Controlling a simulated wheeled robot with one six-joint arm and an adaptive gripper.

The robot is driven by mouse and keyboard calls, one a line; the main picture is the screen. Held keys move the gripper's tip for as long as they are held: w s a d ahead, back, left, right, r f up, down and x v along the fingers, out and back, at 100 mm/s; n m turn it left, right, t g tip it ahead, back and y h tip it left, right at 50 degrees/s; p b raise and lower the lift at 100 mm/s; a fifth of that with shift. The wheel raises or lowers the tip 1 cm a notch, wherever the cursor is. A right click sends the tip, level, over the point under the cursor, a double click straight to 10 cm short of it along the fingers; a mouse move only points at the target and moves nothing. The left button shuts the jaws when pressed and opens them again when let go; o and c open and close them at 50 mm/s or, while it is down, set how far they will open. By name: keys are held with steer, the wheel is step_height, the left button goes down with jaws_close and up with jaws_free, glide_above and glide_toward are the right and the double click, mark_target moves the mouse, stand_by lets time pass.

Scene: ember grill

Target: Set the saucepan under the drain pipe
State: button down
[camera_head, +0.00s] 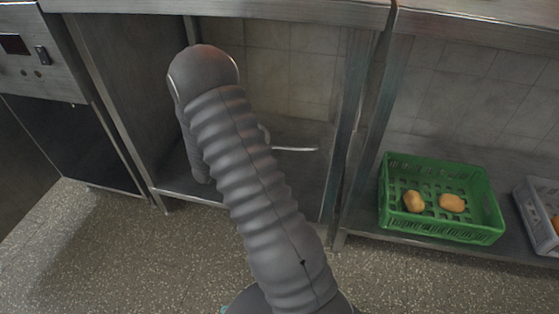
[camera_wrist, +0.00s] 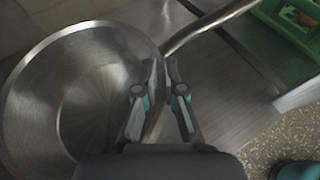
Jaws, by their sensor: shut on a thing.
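The saucepan (camera_wrist: 85,40) is a wide, round steel pan, seen from above at the left of the wrist view, with its inside empty. Its long handle (camera_wrist: 215,22) points to the upper right. My gripper (camera_wrist: 158,68) is shut on the pan's wall at the rim, just below the handle's root. In the head view only the saucepan's handle (camera_head: 295,149) and a bit of rim show beside my arm; the gripper is hidden there. I cannot tell whether the pan touches the steel shelf. No drain pipe is visible in either view.
The lower steel shelf (camera_head: 305,190) lies under the counter, between a side panel and an upright (camera_head: 352,120). A green crate (camera_head: 445,233) with potatoes stands on the shelf to the right, beside a grey crate (camera_head: 535,212). The speckled floor (camera_head: 90,250) in front is clear.

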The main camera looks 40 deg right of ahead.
steer(key=s+d+m+g, duration=0.1)
steer(key=d, duration=0.2)
steer(key=s+d+r+m+g, duration=0.1)
steer(key=d, duration=0.2)
steer(key=s+d+r+m+g+p, duration=0.1)
steer(key=d+g, duration=0.1)
steer(key=d, duration=0.1)
steer(key=shift+d+r+m, duration=0.1)
steer(key=shift+r+m, duration=0.15)
steer(key=shift+m, duration=0.05)
steer(key=shift+s+d+f, duration=0.2)
steer(key=shift+s+d, duration=0.05)
steer(key=shift+d, duration=0.05)
steer(key=shift+d+f+b, duration=0.1)
steer(key=shift+f+b, duration=0.3)
steer(key=shift+f, duration=4.35)
steer(key=shift+f, duration=0.2)
steer(key=c, duration=1.3)
jaws_free()
